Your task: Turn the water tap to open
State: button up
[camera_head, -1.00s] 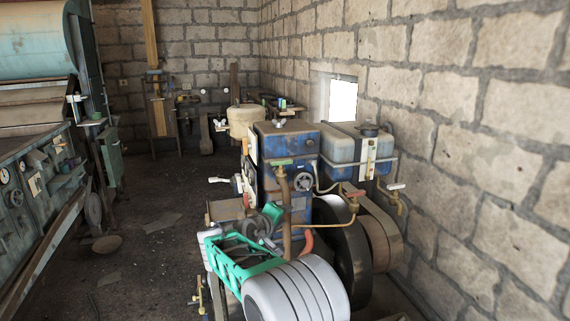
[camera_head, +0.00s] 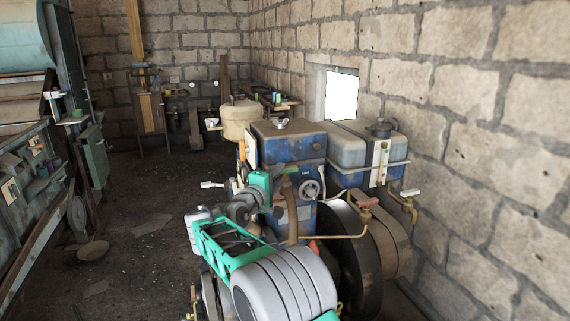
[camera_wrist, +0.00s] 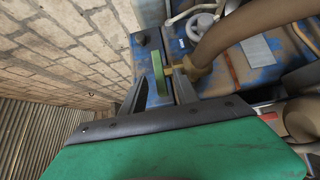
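A tap with a flat green handle (camera_wrist: 159,74) sits at the end of a thick brown pipe (camera_wrist: 222,38) on the blue engine (camera_wrist: 200,60). In the wrist view, the green handle lies between the two fingers of my gripper (camera_wrist: 160,92), with gaps showing beside it. My gripper is open, and no firm grip shows. In the head view, my gripper (camera_head: 274,180) is at the engine's near side, by the top of the brown pipe (camera_head: 292,210), and partly hides the tap. Whether a finger touches the handle cannot be told.
A red-handled tap (camera_head: 368,203) and a white-handled tap (camera_head: 408,195) stand to the right. A blue and white tank (camera_head: 350,150) and a large dark wheel (camera_head: 345,250) are close by. A stone wall (camera_head: 480,170) bounds the right. Open floor (camera_head: 140,200) lies left.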

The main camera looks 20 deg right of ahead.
jog(key=p+x, duration=0.2)
jog(key=x, duration=0.5)
jog(key=shift+w+d, duration=0.25)
jog(key=shift+d, duration=0.1)
grip_shut()
